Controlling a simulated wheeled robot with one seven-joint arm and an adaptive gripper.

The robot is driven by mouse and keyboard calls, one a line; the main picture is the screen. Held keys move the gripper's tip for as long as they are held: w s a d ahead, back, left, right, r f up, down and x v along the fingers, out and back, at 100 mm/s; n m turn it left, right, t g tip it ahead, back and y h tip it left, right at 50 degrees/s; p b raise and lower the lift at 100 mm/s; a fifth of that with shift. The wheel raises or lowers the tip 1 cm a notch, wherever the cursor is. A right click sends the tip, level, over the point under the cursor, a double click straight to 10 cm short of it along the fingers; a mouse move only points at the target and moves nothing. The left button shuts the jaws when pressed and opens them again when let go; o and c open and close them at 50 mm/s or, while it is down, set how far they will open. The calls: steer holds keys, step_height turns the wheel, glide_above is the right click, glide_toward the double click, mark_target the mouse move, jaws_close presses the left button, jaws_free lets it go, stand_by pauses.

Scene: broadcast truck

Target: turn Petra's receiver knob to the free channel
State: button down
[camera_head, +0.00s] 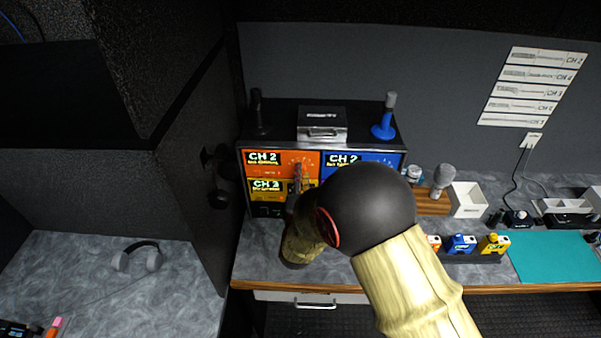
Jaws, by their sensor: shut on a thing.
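A receiver rack stands at the back of the desk with coloured panels. The orange receiver panel (265,170) is upper left and reads CH 2. The blue receiver panel (342,159) at upper right reads CH 2 and is partly hidden by my arm. My gripper (298,174) is at the right part of the orange panel, shut on what looks like its knob, which the fingers mostly hide. I cannot read which panel is Petra's. Channel cards (532,87) hang on the wall; their CH numbers are small.
A black microphone (257,112), a metal case (322,124) and a blue-based microphone (385,119) stand on the rack. Coloured packs (461,244), a white box (467,199) and a teal mat (555,258) lie to the right. A dark partition (190,165) stands close on the left.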

steer(key=n+p, duration=0.2)
steer(key=n, duration=0.3)
steer(key=shift+f, duration=0.1)
stand_by(0.5)
steer(key=c, duration=1.5)
jaws_free()
steer(key=s, duration=1.2)
steer(key=shift+a, duration=0.25)
